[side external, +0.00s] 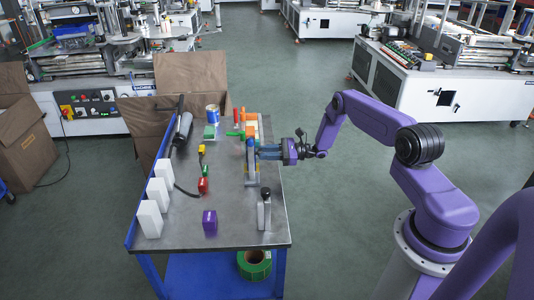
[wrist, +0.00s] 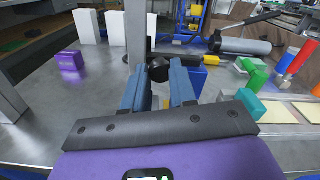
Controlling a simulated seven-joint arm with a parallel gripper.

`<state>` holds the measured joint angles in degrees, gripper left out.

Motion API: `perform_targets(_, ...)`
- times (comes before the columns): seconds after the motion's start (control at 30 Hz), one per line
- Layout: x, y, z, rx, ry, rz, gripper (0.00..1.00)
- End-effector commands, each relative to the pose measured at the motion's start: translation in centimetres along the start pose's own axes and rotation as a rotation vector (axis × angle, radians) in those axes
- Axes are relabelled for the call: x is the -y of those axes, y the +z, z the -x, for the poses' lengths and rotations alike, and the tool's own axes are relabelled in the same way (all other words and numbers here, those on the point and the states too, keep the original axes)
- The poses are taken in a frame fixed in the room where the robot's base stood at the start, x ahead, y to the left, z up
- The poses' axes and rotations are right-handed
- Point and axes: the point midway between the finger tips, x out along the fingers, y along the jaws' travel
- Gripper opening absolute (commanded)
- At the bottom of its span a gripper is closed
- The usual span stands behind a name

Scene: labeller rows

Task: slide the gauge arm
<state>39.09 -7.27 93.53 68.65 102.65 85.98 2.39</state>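A round black knob (wrist: 158,70) shows between the fingertips of my gripper (wrist: 159,78) in the wrist view, beside a grey upright post (wrist: 135,35). I take the knob and post to be parts of the gauge. My gripper's blue fingers stand apart, with the knob at or just beyond their tips; I cannot tell whether either touches it. In the side view my gripper (side external: 262,152) reaches in from the right at a grey upright (side external: 252,172), low over the bench. The fingers hide part of the upright, and the knob cannot be made out there.
A metal post with a black part (side external: 265,210) stands near the front right edge of the bench (side external: 235,238). White blocks (side external: 150,220) line the left edge. A purple block (side external: 210,222) stands at the front. Coloured parts (wrist: 290,70) lie right of my gripper.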

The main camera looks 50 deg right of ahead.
Motion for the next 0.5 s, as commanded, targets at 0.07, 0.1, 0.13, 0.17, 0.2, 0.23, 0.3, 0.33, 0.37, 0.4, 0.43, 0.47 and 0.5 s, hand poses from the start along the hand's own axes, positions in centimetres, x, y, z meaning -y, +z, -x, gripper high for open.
perform_targets(0.07,0.0,0.0,0.0,0.000,0.000,0.000,0.00)
perform_targets(0.1,0.0,0.0,0.0,0.000,0.000,0.000,0.00)
perform_targets(0.13,0.1,0.1,0.0,0.000,0.000,0.000,0.00)
perform_targets(0.17,0.1,0.2,0.0,0.000,0.000,0.000,0.00)
perform_targets(0.2,0.2,0.6,0.0,0.000,0.000,0.000,0.00)
perform_targets(0.23,0.3,0.9,0.0,0.001,0.000,0.001,0.00)
perform_targets(0.3,0.6,1.7,0.0,0.001,0.000,0.001,0.00)
perform_targets(0.33,0.7,2.0,0.0,0.000,-0.001,0.002,0.00)
perform_targets(0.37,0.8,2.4,0.0,0.000,-0.001,0.001,0.00)
perform_targets(0.4,0.9,2.8,0.0,0.000,-0.001,0.002,0.00)
perform_targets(0.43,0.9,3.0,0.0,0.000,-0.001,0.001,0.00)
perform_targets(0.47,1.0,3.3,0.0,0.000,-0.001,0.002,0.00)
perform_targets(0.5,1.0,3.5,0.0,0.000,0.000,0.001,0.00)
